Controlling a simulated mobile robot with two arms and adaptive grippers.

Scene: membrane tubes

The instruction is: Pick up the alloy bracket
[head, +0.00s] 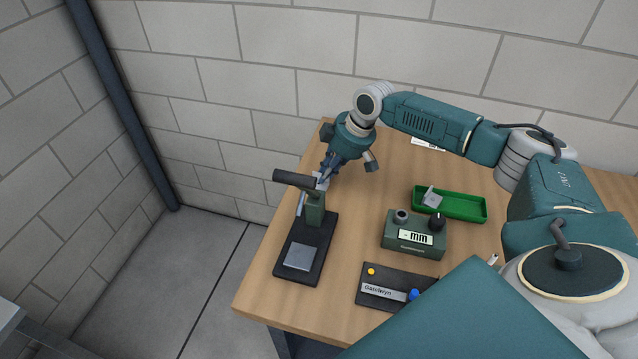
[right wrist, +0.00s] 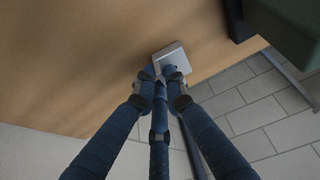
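A small silver-grey metal piece that looks like the alloy bracket (head: 322,181) is at the fingertips of my right gripper (head: 325,168), behind the black press handle in the head view. In the right wrist view the light grey, square-faced bracket (right wrist: 174,58) lies just past the fingertips of my right gripper (right wrist: 161,76). The fingers are drawn close together at its near edge; whether they clamp it is unclear. A similar silver bracket-like piece (head: 432,199) lies in the green tray (head: 465,208). My left gripper is not in view.
A press with a black base (head: 317,262) and green column stands close beside my right gripper. A green measuring box (head: 413,248) and a dark panel (head: 378,299) stand on the wooden table (head: 343,235). The table's left edge is near, with floor beyond.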

